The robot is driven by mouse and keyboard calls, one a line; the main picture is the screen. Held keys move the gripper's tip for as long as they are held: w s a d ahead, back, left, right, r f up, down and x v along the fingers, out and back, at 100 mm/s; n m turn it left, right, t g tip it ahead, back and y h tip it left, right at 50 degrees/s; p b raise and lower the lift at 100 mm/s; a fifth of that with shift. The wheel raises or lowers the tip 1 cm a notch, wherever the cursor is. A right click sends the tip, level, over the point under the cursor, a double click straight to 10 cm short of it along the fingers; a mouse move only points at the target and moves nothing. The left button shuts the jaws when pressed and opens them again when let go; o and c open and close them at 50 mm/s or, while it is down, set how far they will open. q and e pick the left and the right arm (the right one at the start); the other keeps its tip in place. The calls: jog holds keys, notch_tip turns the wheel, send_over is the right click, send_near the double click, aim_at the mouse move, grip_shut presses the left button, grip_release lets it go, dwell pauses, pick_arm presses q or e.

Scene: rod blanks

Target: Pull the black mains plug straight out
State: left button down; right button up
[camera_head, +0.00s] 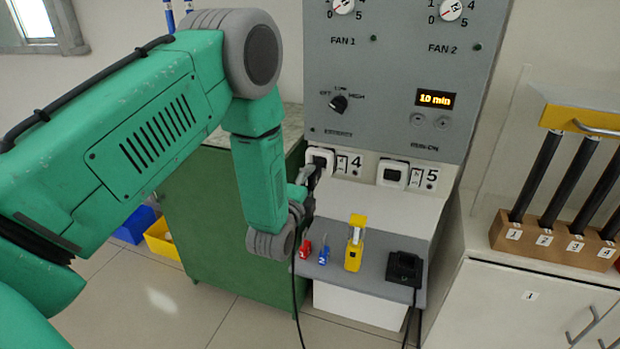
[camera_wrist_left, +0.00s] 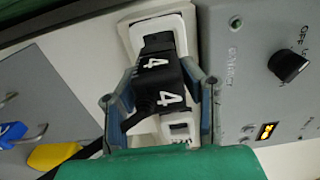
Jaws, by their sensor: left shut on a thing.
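The black mains plug (camera_wrist_left: 160,85), marked 4, sits between the fingers of my left gripper (camera_wrist_left: 160,108) in the left wrist view. The gripper is shut on it. The plug is at the white socket (camera_wrist_left: 128,30), lined up with its face; I cannot tell how deep it sits. In the head view my left gripper (camera_head: 306,182) is at the socket labelled 4 (camera_head: 320,153), and my fingers hide most of the plug. A black cord (camera_head: 295,290) hangs below the gripper. My right gripper is not in view.
Socket 5 (camera_head: 392,174) is to the right. A grey shelf (camera_head: 340,285) below holds a red item (camera_head: 306,250), a blue item (camera_head: 323,254), a yellow item (camera_head: 354,245) and a black block (camera_head: 404,267). The grey control panel (camera_head: 390,70) rises above. A green cabinet (camera_head: 205,220) stands left.

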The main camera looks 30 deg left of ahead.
pick_arm(q)
jog(key=shift+s, duration=0.1)
dwell(0.3)
jog(key=shift+p+v, duration=0.75)
jog(key=shift+v, duration=2.2)
